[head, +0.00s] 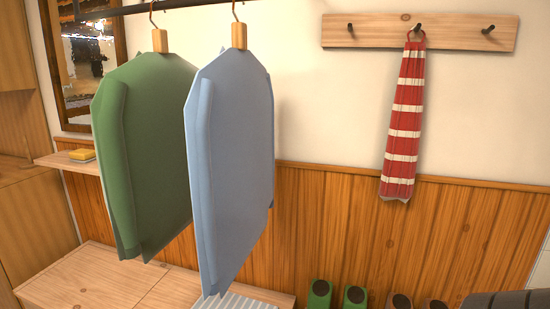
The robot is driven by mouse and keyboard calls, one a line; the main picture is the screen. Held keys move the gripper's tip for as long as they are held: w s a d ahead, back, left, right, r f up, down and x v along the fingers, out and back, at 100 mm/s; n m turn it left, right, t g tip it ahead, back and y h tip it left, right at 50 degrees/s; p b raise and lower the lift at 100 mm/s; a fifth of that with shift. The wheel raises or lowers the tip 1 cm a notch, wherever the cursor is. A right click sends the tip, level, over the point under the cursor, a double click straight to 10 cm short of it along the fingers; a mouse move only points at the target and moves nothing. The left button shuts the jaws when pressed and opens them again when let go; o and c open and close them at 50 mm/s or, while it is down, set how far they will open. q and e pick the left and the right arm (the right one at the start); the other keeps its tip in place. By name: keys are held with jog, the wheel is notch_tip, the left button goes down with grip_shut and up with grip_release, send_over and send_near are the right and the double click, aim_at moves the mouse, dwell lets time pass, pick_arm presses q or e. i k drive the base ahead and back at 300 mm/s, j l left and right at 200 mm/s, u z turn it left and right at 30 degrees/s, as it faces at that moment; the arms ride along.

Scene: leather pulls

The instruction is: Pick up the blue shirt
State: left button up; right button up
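The blue shirt (236,165) hangs on a hanger with a wooden block (239,37) at its top, hooked over a dark rail (190,4). It hangs at the centre left of the head view, in front of the wall. A green shirt (150,150) hangs the same way just to its left, and the blue shirt's left edge slightly overlaps it.
A wooden peg board (350,32) holds a red and white striped scarf (403,125) at the right. A wooden bench (85,282) is below the shirts. Green shoes (320,295) stand at the bottom. A shelf with a yellow sponge-like block (82,155) is at the left.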

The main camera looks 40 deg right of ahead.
aim_at(229, 110)
jog(key=i+j+z, duration=0.15)
jog(key=z, duration=0.2)
jog(key=i+j+z, duration=0.15)
jog(key=z, duration=0.25)
jog(key=i+j+z, duration=0.1)
jog(key=j+z, duration=0.25)
jog(key=l, duration=0.1)
